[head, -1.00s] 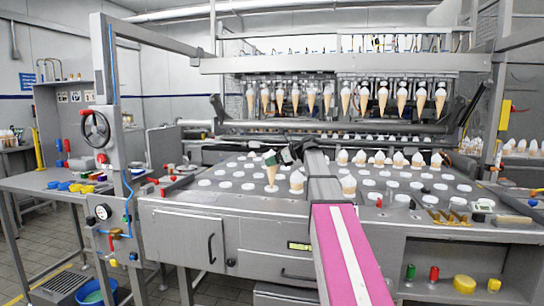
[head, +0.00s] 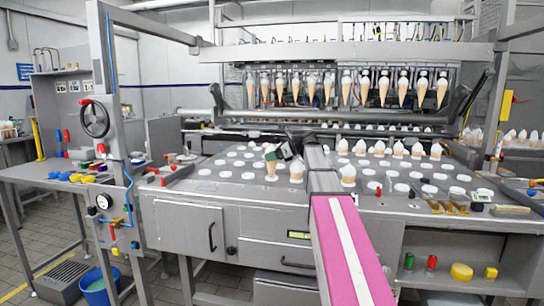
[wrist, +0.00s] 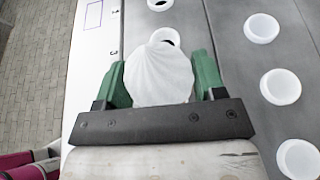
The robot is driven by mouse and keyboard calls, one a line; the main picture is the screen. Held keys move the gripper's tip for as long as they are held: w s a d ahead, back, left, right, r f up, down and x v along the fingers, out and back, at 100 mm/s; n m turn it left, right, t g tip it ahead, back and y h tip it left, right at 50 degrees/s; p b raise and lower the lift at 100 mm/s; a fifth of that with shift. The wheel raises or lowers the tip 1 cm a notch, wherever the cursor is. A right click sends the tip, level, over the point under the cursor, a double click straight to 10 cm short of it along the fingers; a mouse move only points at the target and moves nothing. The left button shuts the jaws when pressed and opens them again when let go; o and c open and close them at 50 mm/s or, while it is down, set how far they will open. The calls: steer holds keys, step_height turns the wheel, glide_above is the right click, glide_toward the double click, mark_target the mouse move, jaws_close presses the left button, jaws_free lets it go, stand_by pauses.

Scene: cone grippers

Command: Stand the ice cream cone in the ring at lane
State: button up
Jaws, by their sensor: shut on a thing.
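My gripper (head: 284,152) is shut on an ice cream cone (head: 271,166), which it holds upright over the front left of the grey ring table (head: 225,194). In the wrist view the cone's white swirled top (wrist: 158,78) sits between the green fingers (wrist: 160,62). A white ring with a dark opening (wrist: 168,35) shows just beyond the top, partly covered by it. The cone's tip is hidden in the wrist view, and I cannot tell whether it is inside a ring.
One cone (head: 296,170) stands just right of my gripper, and another (head: 348,176) stands right of my arm. Several cones (head: 398,150) stand behind to the right. Empty white rings (wrist: 280,87) lie around. A row of cones (head: 328,88) hangs above the back.

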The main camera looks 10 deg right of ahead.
steer(key=shift+f, duration=0.65)
steer(key=o, duration=0.8)
steer(key=shift+r, duration=0.6)
step_height(320, 180, up, 3)
steer(key=shift+f, duration=0.1)
steer(key=s+a+r, duration=0.6)
steer(key=a+r, duration=0.1)
steer(key=a, duration=0.3)
